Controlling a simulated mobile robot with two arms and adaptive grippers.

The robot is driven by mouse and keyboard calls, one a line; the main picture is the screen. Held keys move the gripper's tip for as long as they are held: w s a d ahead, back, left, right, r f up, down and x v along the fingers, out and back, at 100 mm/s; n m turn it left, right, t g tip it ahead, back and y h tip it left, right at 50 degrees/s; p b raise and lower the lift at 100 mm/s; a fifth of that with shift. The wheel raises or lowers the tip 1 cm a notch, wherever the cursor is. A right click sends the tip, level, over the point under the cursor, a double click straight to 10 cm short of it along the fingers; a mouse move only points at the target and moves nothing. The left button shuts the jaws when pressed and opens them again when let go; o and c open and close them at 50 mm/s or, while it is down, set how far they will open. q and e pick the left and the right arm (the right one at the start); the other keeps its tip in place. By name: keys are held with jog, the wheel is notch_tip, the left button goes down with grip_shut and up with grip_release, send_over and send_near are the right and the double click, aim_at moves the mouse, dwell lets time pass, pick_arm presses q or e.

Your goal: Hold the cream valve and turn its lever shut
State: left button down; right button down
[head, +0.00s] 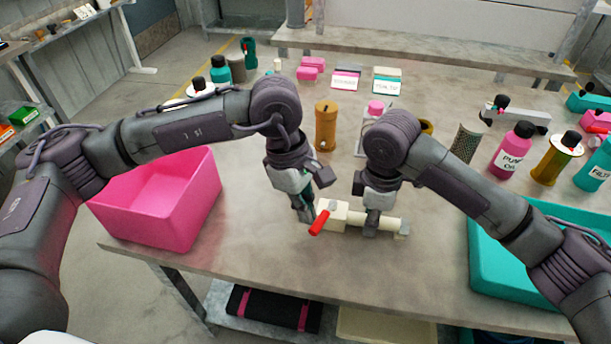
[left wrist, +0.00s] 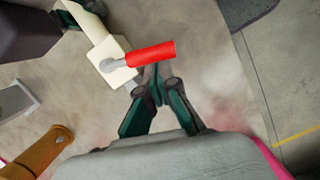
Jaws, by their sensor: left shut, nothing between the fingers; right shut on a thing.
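The cream valve (head: 334,215) lies on the table between my two grippers, with its pipe running to the right. Its red lever (head: 319,222) points down and left from the valve body. In the left wrist view the red lever (left wrist: 150,53) sticks out from the cream body (left wrist: 112,64), just beyond the fingertips. My left gripper (head: 305,214) is shut and empty, close beside the lever; I cannot tell whether they touch. Its fingertips (left wrist: 157,92) meet in the left wrist view. My right gripper (head: 370,225) is shut on the valve's cream pipe (head: 388,224), hiding part of it.
A pink bin (head: 165,205) stands at the left table edge and a teal bin (head: 520,270) at the right. A brown cylinder (head: 325,128) stands behind the valve. Bottles, including a pink one (head: 512,148), stand at the right. The table in front of the valve is clear.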

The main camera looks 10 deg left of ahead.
pick_arm(q)
jog(key=shift+s+d+n, duration=0.35)
jog(key=shift+d+n, duration=0.2)
jog(key=shift+n, duration=0.35)
jog(key=shift+s+d, duration=0.15)
jog(key=shift+d, duration=0.15)
jog(key=a+r, duration=0.6)
jog(key=r, duration=0.4)
jog(key=shift+r, duration=0.25)
jog(key=shift+t, duration=0.3)
pick_arm(e)
jog(key=c, duration=0.9)
grip_release()
